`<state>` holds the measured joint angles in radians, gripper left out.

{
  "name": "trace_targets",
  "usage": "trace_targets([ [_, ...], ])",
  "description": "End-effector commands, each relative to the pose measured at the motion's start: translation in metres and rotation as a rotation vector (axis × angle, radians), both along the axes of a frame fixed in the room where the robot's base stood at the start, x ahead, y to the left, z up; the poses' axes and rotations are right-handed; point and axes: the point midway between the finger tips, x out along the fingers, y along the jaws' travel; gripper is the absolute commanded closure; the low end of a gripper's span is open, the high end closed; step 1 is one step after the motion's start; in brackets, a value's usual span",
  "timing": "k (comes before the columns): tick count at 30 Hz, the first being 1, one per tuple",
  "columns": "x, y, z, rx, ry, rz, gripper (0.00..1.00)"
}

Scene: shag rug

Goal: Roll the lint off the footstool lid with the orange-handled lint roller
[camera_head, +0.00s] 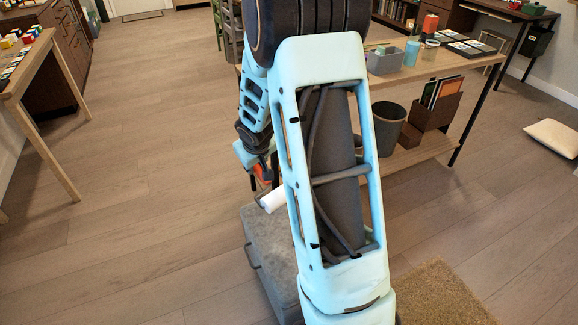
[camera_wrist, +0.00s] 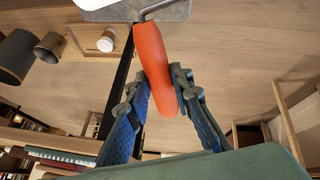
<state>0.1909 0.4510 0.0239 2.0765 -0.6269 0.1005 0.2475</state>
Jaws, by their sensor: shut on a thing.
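My gripper (camera_head: 258,166) is shut on the orange handle (camera_wrist: 155,62) of the lint roller; the wrist view shows a finger on each side of it. The white roller head (camera_head: 272,200) shows beside my arm, at the far end of the grey footstool (camera_head: 262,282). I cannot tell whether it touches the lid (camera_head: 258,227). My arm hides the right part of the footstool. In the wrist view, a bent metal rod runs from the handle to the top edge, where part of a grey surface (camera_wrist: 178,11) shows. I can make out no lint.
A wooden table with a lower shelf (camera_head: 408,153) stands behind my arm, with a grey bin (camera_head: 388,125) on the shelf. Another table (camera_head: 40,62) stands at the left. A shaggy rug (camera_head: 440,295) lies at the lower right. The floor left of the footstool is clear.

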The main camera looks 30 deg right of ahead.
Motion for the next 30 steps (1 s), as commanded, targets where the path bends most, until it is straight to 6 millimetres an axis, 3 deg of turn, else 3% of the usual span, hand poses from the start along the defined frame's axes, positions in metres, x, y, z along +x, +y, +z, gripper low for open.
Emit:
trace_targets([
  [9,0.012,-0.034,-0.028,0.012,-0.156,0.05,1.0],
  [30,0.016,-0.096,-0.055,0.047,-0.474,0.11,1.0],
])
